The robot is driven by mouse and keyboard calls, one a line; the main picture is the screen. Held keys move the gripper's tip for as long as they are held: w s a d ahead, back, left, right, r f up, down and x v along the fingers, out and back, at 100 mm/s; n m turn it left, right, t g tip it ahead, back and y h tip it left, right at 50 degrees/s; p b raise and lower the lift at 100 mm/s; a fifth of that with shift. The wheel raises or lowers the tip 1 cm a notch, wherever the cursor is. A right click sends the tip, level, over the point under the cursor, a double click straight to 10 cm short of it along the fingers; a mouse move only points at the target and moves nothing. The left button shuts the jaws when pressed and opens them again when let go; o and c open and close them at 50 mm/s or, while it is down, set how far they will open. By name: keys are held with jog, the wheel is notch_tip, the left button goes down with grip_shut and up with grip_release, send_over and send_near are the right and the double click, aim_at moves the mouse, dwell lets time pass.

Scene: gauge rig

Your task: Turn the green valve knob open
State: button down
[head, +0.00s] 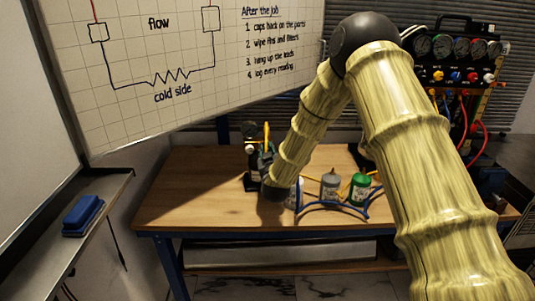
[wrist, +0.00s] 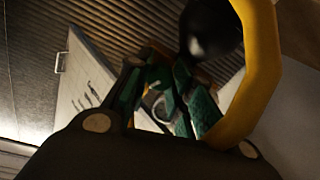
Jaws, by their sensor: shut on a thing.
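My gripper (head: 266,158) is at the left part of the workbench, beside a small dark stand (head: 250,178) with a round dark top and a yellow loop (head: 267,134). In the wrist view, my gripper's green fingers (wrist: 166,98) are closed together on something small that I cannot make out clearly. The yellow loop (wrist: 262,70) curves close by on the right, and a black rounded part (wrist: 211,28) sits just beyond the fingers. I cannot pick out the green valve knob with certainty; the fingers and the dark view hide much of the stand.
A panel of gauges (head: 458,52) with coloured knobs and hoses stands at the back right. A whiteboard (head: 180,60) hangs over the bench's left; a ledge holds a blue eraser (head: 83,215).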

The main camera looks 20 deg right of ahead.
jog(key=n+b, duration=0.2)
jog(key=n, duration=0.3)
jog(key=shift+f+n, duration=0.1)
jog(key=shift+n, duration=0.3)
dwell(0.4)
jog(key=c, duration=1.2)
grip_release()
jog(key=shift+s, duration=0.15)
jog(key=s+a, duration=0.2)
jog(key=s, duration=0.9)
jog(key=shift+s, duration=0.3)
